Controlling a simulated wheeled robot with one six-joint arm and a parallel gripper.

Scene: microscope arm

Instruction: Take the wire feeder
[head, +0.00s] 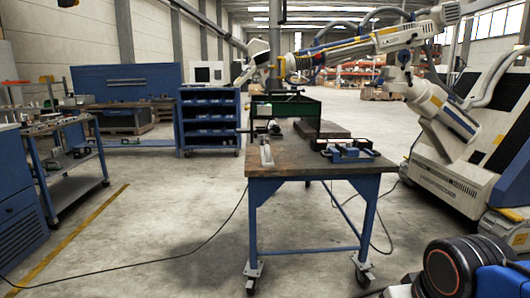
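I cannot tell for sure which thing is the wire feeder. A small blue and black device (345,149) lies on the right part of the wheeled worktable (300,172); it is too small to identify. A light, narrow metal piece (267,153) lies near the table's left edge. A dark green open box-like screen (290,112) stands at the back of the table, with dark small items by its left side. My gripper is not in view.
A large white jointed arm on a machine base (450,185) stands at the right and reaches over the table. A black cylinder with an orange ring (455,270) fills the bottom right corner. Left are a cart (75,195) and blue cabinet. A cable crosses the otherwise open floor.

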